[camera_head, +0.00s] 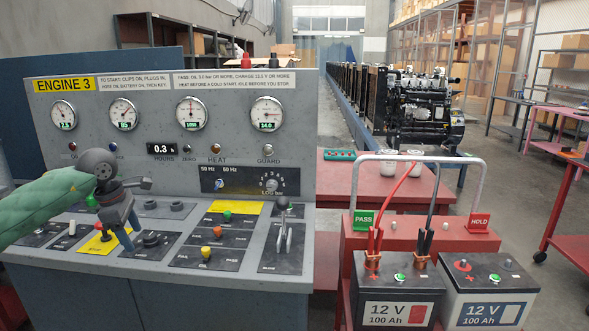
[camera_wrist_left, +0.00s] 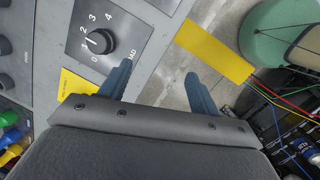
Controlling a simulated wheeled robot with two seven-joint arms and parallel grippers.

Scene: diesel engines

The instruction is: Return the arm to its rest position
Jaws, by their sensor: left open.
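My left arm (camera_head: 50,200), in a green sleeve, comes in from the left of the head view. Its left gripper (camera_head: 120,240) hangs over the left part of the grey control desk (camera_head: 190,285), pointing down. In the left wrist view the left gripper (camera_wrist_left: 158,78) shows its two blue-grey fingers apart, with nothing between them. A black knob (camera_wrist_left: 99,41) with a number scale lies beside the left finger in that view. Whether the fingertips touch the desk cannot be told. My right arm and gripper are not in view.
The ENGINE 3 panel (camera_head: 110,128) with dials rises behind the gripper. A red cart (camera_head: 400,240) with two 12 V batteries (camera_head: 398,290) stands to the right. Engines (camera_head: 425,110) line the hall behind. Open floor (camera_head: 510,185) shows at the right.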

